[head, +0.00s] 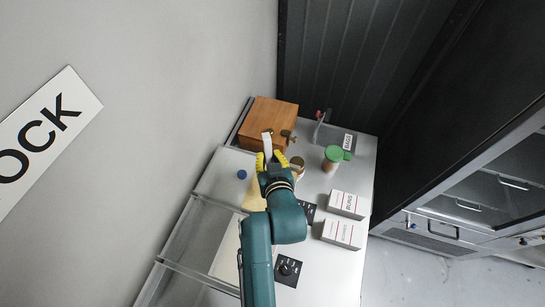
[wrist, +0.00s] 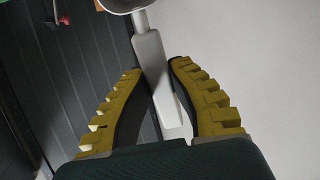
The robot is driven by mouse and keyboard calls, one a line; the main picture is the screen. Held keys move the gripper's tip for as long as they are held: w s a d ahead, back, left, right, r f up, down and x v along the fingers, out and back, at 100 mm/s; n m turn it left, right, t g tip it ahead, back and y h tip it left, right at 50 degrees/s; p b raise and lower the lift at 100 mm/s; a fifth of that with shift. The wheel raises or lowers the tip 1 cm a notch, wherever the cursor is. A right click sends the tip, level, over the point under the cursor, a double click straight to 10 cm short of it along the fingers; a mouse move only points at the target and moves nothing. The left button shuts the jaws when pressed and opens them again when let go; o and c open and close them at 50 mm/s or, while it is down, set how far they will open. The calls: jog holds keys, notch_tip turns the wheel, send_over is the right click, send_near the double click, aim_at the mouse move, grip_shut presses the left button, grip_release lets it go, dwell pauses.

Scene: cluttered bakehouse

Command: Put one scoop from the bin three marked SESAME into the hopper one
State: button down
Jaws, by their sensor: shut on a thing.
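My gripper (head: 270,160) is shut on the pale handle of a scoop (head: 266,143), beside the wooden box in the head view. In the wrist view, the yellow ribbed fingers of my gripper (wrist: 154,64) close around the flat handle of the scoop (wrist: 148,45). A rounded grey end of it is cut off at the top edge, so I cannot tell whether it holds anything. I see no bin marked SESAME and cannot make out hopper one.
A wooden box (head: 267,122) stands at the counter's far end. A green-topped jar (head: 333,158), a box marked BUNS (head: 347,204) and another white box (head: 342,234) stand on the right. A dial panel (head: 288,270) is nearer. A wall is on the left.

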notch_tip(320, 180, down, 10)
jog(key=b, duration=0.7)
jog(key=shift+d, duration=0.1)
dwell(0.7)
